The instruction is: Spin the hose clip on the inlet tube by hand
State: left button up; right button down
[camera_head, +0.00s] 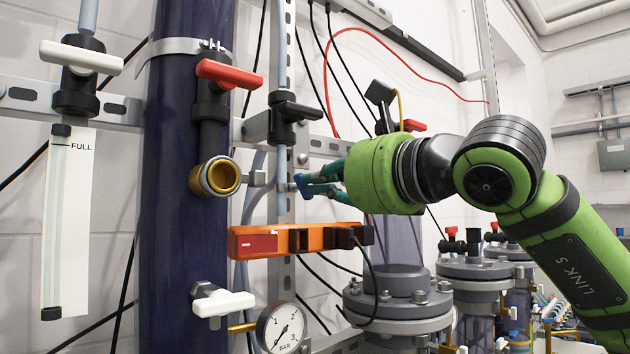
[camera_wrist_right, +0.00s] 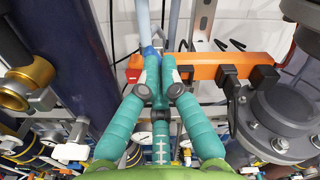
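The inlet tube (camera_head: 282,155) is a pale blue-grey vertical tube right of the dark blue column, and it also shows in the wrist view (camera_wrist_right: 143,25). The hose clip shows as a small metal piece with a blue key (camera_head: 301,185) on the tube's right side; the blue key also shows in the wrist view (camera_wrist_right: 150,50). My right gripper (camera_head: 306,184), with teal fingers on a green wrist, comes from the right. Its fingertips close together on the blue key, hiding part of it. My left gripper is not in view.
An orange bar (camera_head: 300,239) with black blocks runs just below the gripper. A brass-rimmed port (camera_head: 220,177) and red-handled valve (camera_head: 228,74) are on the left. A pressure gauge (camera_head: 282,328) is below, and a grey flange (camera_head: 397,300) is at lower right. Loose cables hang nearby.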

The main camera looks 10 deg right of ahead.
jog(key=shift+w+r, duration=0.1)
dwell(0.4)
jog(key=shift+m+b, duration=1.85)
jog(key=shift+m, duration=0.55)
jog(key=shift+w, duration=0.1)
